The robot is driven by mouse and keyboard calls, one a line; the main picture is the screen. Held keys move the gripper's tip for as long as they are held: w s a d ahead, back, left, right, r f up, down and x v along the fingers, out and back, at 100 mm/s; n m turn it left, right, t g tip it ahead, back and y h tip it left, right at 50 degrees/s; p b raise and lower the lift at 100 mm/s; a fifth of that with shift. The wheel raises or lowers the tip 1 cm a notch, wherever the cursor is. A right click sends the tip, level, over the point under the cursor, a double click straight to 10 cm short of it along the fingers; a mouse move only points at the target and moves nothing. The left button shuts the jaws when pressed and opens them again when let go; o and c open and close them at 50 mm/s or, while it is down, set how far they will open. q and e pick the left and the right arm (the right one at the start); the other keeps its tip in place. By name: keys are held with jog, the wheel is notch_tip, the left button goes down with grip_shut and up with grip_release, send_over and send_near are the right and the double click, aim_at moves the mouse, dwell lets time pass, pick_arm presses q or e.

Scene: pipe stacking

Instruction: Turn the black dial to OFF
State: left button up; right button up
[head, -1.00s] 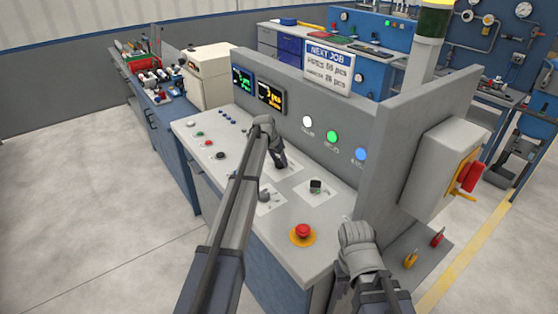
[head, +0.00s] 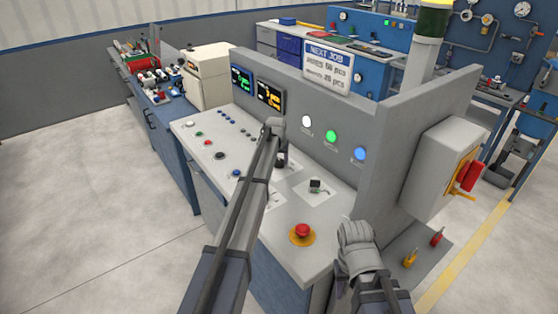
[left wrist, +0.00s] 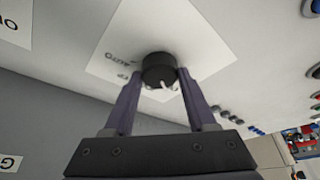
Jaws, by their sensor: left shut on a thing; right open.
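The black dial (left wrist: 158,66) sits on a white label plate (left wrist: 190,40) in the left wrist view. It has a white pointer mark that points toward the lower edge of the picture. Dark lettering, partly covered, lies on the plate beside it. My left gripper (left wrist: 158,80) is shut on the dial, one finger on each side. In the head view my left gripper (head: 281,159) reaches down onto the grey console (head: 225,185) and hides most of the dial. My right gripper (head: 357,240) is open at the lower right, away from the dial; its fingers are hard to make out.
A red emergency button (head: 303,231) on a yellow base stands near the console's front edge. Another dark switch (head: 315,185) on a white plate stands to the right. An upright panel with lit white, green (head: 331,137) and blue lamps rises behind.

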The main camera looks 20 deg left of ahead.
aim_at(278, 171)
dwell(0.3)
pick_arm(q)
jog(key=o, duration=1.4)
jog(key=p+v, duration=0.7)
jog(key=v, duration=0.1)
jog(key=shift+w+f, duration=0.1)
